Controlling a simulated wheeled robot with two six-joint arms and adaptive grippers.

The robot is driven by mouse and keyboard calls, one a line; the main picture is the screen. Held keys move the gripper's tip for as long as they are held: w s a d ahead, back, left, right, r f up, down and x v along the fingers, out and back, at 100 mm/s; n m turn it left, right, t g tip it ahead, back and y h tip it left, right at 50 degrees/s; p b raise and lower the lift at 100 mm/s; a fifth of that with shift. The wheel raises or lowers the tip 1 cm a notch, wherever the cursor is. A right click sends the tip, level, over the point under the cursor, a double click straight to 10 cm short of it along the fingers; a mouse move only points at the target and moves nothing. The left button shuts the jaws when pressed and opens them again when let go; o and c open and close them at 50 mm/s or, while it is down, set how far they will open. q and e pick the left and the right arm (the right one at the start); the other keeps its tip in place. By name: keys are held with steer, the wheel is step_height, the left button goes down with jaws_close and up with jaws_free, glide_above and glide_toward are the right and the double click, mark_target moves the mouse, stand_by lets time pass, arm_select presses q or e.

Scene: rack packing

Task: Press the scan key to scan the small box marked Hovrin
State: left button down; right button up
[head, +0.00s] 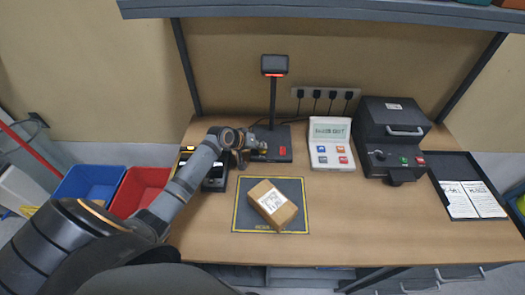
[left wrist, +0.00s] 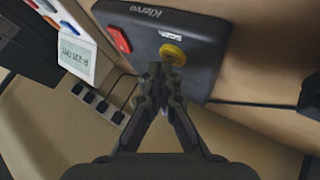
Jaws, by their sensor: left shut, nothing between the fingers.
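The small brown box (head: 273,204) with a white label lies slightly turned on the dark mat (head: 240,222) with a yellow border; the name on it is too small to read. The scanner (head: 273,100) stands behind it, its head lit red. The round yellow scan key (left wrist: 173,52) shows on the scanner's dark base in the left wrist view, beside a red key (left wrist: 119,40). My left gripper (head: 257,150) is shut and empty, its tips (left wrist: 166,70) right at the yellow key; I cannot tell whether they touch it. My right gripper is out of view.
A white keypad unit with a display (head: 331,143) and a dark machine (head: 394,135) stand right of the scanner. A black tray with papers (head: 464,160) is at far right. Blue (head: 88,184) and red (head: 139,190) bins stand at left.

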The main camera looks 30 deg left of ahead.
mark_target(260, 152)
arm_select(q)
steer(key=shift+f, duration=0.1)
stand_by(0.4)
steer(key=shift+f, duration=0.3)
stand_by(0.5)
steer(key=shift+r+p, duration=0.75)
steer(key=shift+r, duration=0.05)
step_height(260, 152, up, 5)
steer(key=p, duration=0.5)
steer(key=shift+r, duration=0.1)
steer(key=shift+s+a+f, duration=0.1)
steer(key=shift+f, duration=0.1)
stand_by(0.4)
